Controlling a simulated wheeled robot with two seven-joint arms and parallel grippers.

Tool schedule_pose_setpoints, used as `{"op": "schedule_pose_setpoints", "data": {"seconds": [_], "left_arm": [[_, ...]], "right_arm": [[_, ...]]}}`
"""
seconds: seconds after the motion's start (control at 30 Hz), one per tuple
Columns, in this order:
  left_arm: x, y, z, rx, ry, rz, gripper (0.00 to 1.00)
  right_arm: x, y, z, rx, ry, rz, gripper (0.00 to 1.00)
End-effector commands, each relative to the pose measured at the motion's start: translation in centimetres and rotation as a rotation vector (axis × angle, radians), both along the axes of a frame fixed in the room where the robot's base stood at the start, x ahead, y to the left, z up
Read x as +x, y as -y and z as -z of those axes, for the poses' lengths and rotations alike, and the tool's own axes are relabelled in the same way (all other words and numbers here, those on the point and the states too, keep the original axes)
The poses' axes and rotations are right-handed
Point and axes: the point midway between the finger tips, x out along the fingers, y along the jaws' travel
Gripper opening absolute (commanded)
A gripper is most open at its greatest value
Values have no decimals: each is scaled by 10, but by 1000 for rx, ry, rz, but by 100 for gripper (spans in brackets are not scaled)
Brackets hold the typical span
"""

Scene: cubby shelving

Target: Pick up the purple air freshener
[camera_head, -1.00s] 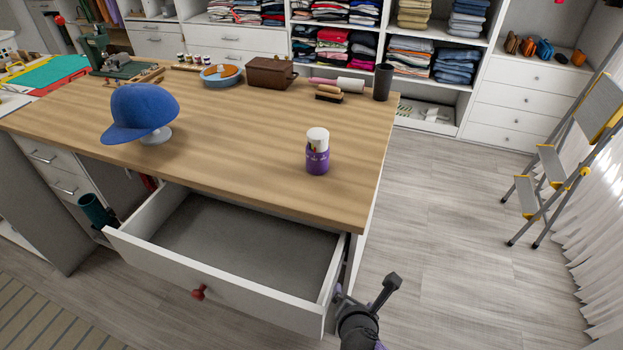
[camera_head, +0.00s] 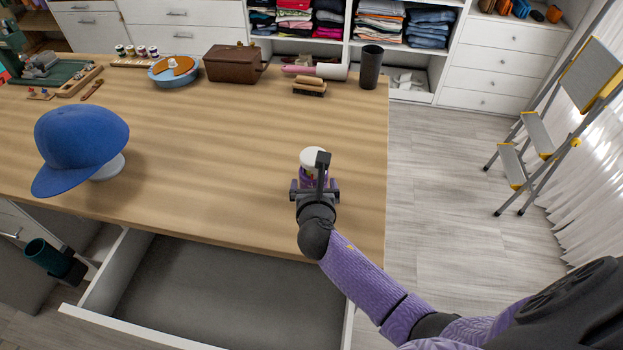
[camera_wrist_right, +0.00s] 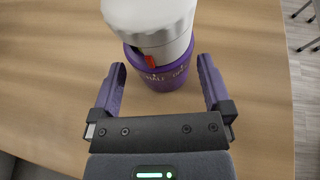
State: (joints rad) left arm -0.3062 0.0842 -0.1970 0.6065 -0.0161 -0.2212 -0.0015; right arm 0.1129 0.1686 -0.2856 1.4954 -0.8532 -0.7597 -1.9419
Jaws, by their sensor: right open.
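The purple air freshener (camera_head: 312,156) stands upright on the wooden table near its front right edge. It has a white cap and a purple body, and my right gripper partly covers it in the head view. In the right wrist view the air freshener (camera_wrist_right: 155,76) is straight ahead, with its purple lower part just beyond and between the fingertips. My right gripper (camera_head: 316,183), also in the wrist view (camera_wrist_right: 162,72), is open, with one finger on each side. No grip on the air freshener shows. My left gripper is not in view.
A blue cap (camera_head: 78,145) on a stand is at the left of the table (camera_head: 220,150). A brown box (camera_head: 233,65), a brush (camera_head: 309,86) and a black cup (camera_head: 371,68) stand at the back. An open empty drawer (camera_head: 200,295) juts out below the front edge. A stepladder (camera_head: 535,135) stands right.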

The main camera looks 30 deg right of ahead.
Motion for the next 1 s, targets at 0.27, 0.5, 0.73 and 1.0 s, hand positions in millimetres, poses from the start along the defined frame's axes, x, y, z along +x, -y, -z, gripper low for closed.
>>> {"op": "schedule_pose_setpoints", "data": {"seconds": [0.27,0.5,0.73,1.0], "left_arm": [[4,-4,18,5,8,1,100],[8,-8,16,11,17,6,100],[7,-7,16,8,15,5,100],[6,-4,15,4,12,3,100]], "right_arm": [[30,15,14,0,-1,0,100],[30,14,12,0,-1,0,81],[29,14,13,1,-1,0,32],[29,14,10,1,1,-1,20]]}}
